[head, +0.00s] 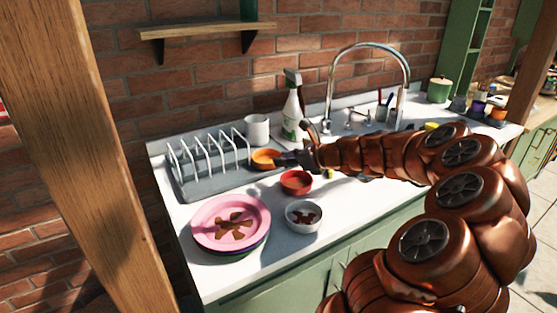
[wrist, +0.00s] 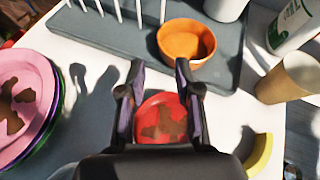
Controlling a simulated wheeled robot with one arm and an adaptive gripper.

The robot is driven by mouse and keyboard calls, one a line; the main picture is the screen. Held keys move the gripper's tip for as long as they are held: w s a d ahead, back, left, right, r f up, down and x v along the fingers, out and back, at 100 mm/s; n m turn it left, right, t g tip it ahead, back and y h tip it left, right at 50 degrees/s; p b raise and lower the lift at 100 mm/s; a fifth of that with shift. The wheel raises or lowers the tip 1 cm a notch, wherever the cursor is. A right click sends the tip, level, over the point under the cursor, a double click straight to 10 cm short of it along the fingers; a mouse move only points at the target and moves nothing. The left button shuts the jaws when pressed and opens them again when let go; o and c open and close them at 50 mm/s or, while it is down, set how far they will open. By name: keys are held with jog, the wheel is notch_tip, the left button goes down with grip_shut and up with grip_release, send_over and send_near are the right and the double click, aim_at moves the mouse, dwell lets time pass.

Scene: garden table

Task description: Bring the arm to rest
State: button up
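My copper-coloured arm reaches in from the right over the counter in the head view. My gripper (head: 287,160) is at its end, close to the orange bowl (head: 265,159). In the wrist view my gripper (wrist: 161,72) has its two fingers apart with nothing held between them. The orange bowl (wrist: 187,42) sits upright on the grey drying mat, just beyond the fingertips and apart from them in that view. A red bowl (wrist: 160,118) with brown stains lies below the gripper, partly hidden by it.
The dish rack (head: 205,160), white mug (head: 257,129) and spray bottle (head: 291,108) stand toward the wall. Stained pink plates (head: 231,222) and a white bowl (head: 304,216) are in front. A tan cup (wrist: 287,78) and yellow item (wrist: 259,155) are right of the gripper. A wooden post (head: 95,150) stands left.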

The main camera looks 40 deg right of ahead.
jog(key=shift+s+r, duration=0.15)
jog(key=shift+s, duration=0.1)
dwell(0.4)
jog(key=a+r+n+g+y, duration=0.1)
jog(key=a+n, duration=0.1)
jog(key=a, duration=0.3)
jog(key=s+a+n+g+y+p, duration=0.1)
jog(key=a+n, duration=0.2)
jog(key=a, duration=0.2)
jog(key=a+r+n+y, duration=0.1)
jog(key=a+n, duration=0.2)
jog(key=a, duration=0.2)
jog(key=shift+s+a+r+g, duration=0.15)
jog(key=shift+s+r+g, duration=0.05)
jog(key=shift+r+g, duration=0.2)
jog(key=s+a+f+n+g+p, duration=0.25)
jog(key=s+a+n+g, duration=0.45)
jog(key=s+a+n, duration=0.75)
jog(key=s+d+f+n+g+h+p, duration=0.1)
jog(key=s+n+g+h, duration=0.3)
jog(key=s+n, duration=0.5)
jog(key=s+d+h+p, duration=0.1)
jog(key=s+h, duration=0.1)
jog(key=s, duration=0.9)
jog(key=shift+f+g+h+p, duration=0.15)
jog(key=shift+g+h+p, duration=0.15)
